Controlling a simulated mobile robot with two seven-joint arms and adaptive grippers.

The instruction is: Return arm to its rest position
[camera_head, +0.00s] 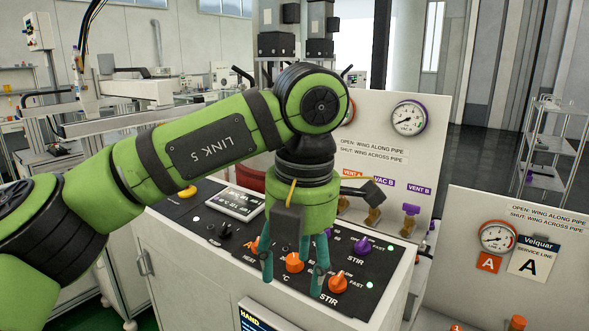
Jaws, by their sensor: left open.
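My left arm, green and black, reaches in from the left and bends down at the wrist. Its gripper (292,284) points down in front of the control panel (200,205), with its teal fingers spread apart and nothing between them. An orange knob (294,263) shows between the fingers. Another orange knob (338,284) is just right of them, and a purple knob (362,245) is farther right. Whether the fingertips touch the panel cannot be told. My right gripper is not in view.
Behind the panel stands a white board with a gauge (408,117), a purple valve handle (410,212) and labels. A second board with a gauge (497,237) stands at the right. A wire shelf (549,150) is farther back, with open floor before it.

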